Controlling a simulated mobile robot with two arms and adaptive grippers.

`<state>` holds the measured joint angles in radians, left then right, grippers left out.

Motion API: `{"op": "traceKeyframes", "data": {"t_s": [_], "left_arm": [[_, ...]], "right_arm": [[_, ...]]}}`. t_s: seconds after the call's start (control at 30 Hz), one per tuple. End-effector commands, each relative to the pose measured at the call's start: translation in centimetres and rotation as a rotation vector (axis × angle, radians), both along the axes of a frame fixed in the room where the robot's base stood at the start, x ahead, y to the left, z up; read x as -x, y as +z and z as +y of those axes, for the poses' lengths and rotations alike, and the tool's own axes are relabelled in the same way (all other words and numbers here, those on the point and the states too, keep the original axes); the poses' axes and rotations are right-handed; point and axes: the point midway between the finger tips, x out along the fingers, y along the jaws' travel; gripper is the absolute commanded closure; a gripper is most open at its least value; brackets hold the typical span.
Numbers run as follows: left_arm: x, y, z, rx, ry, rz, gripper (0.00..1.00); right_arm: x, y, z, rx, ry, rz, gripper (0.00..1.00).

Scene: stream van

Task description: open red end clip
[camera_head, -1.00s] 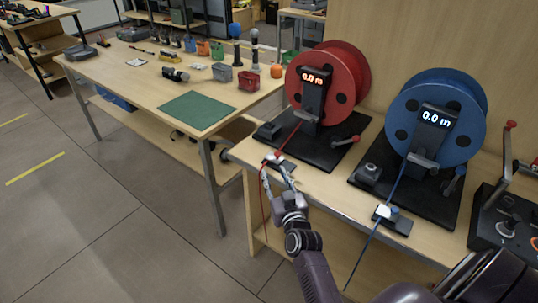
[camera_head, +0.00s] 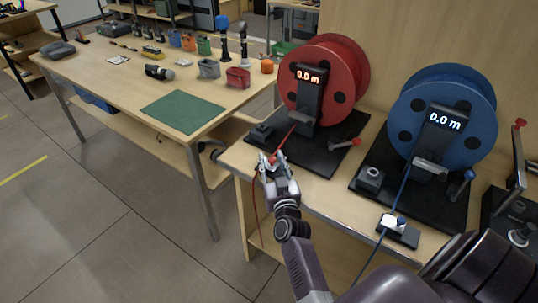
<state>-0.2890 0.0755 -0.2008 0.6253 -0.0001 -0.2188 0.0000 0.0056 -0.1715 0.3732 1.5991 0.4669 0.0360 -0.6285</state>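The red end clip (camera_head: 273,159) sits at the front edge of the bench, below the red cable reel (camera_head: 333,82). A red cable runs up from it to the reel's black meter, which reads 0.0 m, and hangs down over the bench edge. My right gripper (camera_head: 272,161) reaches in from the bottom right and points away from me. Its fingertips are apart, on either side of the clip, and partly hide it. I cannot tell if they touch it. My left gripper is out of view.
A crank (camera_head: 345,143) sticks out beside the red reel. A second table (camera_head: 118,82) with a green mat (camera_head: 183,111) stands at the left.

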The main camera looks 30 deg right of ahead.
Motion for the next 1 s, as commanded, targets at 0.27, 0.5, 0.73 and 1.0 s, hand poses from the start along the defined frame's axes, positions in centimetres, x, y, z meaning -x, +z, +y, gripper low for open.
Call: {"op": "traceKeyframes", "data": {"t_s": [0.27,0.5,0.73,1.0], "left_arm": [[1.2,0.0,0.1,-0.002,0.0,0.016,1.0],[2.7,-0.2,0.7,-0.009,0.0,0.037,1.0],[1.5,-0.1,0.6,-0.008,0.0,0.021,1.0],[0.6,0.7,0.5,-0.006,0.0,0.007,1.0]], "right_arm": [[0.0,0.0,0.0,0.0,0.0,0.001,0.73],[0.0,0.0,0.0,0.0,0.0,0.001,1.0],[0.0,0.0,0.0,0.0,0.0,0.001,1.0],[1.4,0.1,-0.7,0.004,-0.001,0.004,1.0]]}}
